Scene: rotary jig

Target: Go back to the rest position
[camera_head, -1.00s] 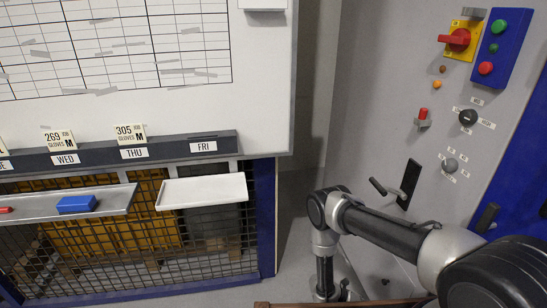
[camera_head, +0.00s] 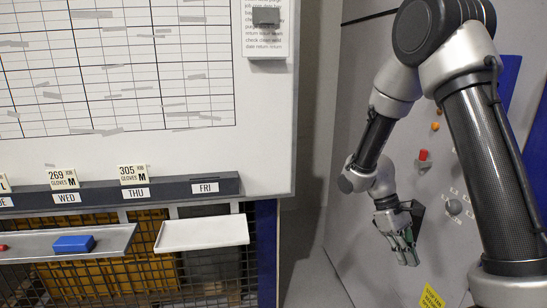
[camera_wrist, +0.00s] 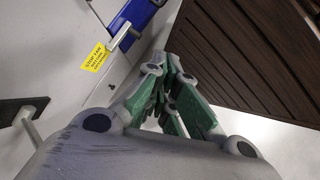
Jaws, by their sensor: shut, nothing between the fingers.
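My gripper (camera_head: 405,247) hangs at the end of my folded arm in the head view, in front of the grey panel (camera_head: 345,120) on the right. Its fingers point downward and are shut with nothing held. In the wrist view the green-padded fingers of my gripper (camera_wrist: 172,112) come together, empty. The panel's black handle is mostly hidden behind my wrist in the head view; a dark handle (camera_wrist: 25,110) shows at the left in the wrist view.
A white tray (camera_head: 203,234) and a grey shelf with a blue block (camera_head: 74,244) stand left under the wall chart (camera_head: 110,70). A red knob (camera_head: 423,155) is on the panel. A brown slatted surface (camera_wrist: 250,50) fills the wrist view's upper right. A yellow label (camera_wrist: 95,57) shows there.

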